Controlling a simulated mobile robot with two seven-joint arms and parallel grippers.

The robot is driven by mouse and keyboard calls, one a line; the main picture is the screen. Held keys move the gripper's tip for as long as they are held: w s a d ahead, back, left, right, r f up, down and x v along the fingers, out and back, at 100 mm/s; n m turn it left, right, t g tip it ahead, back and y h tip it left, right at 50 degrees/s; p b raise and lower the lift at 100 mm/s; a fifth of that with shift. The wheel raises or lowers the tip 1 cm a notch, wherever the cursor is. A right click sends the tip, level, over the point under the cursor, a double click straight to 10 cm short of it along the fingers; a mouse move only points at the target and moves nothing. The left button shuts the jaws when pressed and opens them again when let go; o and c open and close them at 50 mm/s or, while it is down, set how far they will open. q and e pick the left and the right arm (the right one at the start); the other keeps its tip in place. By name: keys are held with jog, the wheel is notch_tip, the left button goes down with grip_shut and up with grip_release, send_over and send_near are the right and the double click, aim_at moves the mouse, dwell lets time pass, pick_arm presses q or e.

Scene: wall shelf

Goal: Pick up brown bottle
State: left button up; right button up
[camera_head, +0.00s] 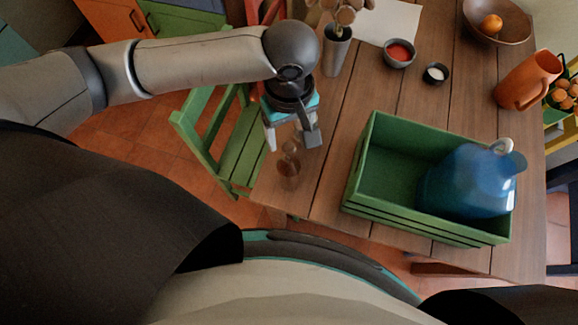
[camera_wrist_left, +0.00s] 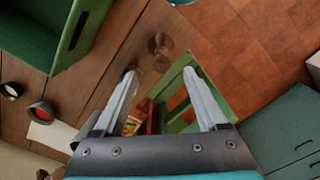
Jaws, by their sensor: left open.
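The brown bottle (camera_head: 288,166) is a small, see-through brown shape at the left front corner of the wooden table. It also shows in the left wrist view (camera_wrist_left: 160,44), just past the fingertips and roughly between their lines. My left gripper (camera_head: 293,143) is open and empty, with its fingers pointing down close to the bottle. Both fingers (camera_wrist_left: 160,75) stand wide apart in the left wrist view. I cannot tell whether a finger touches the bottle. My right gripper is not in view.
A green crate (camera_head: 352,185) holding a blue jug (camera_head: 465,183) stands to the right. A green chair (camera_head: 243,158) is beside the table's left edge.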

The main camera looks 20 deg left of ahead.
aim_at(289, 146)
pick_arm(q)
notch_tip(289, 146, down, 4)
jog(key=shift+r, duration=0.2)
jog(key=shift+s+f+b, duration=0.2)
jog(key=shift+f+b, duration=0.5)
jog(key=shift+f, duration=1.95)
jog(key=shift+c, duration=0.2)
grip_shut()
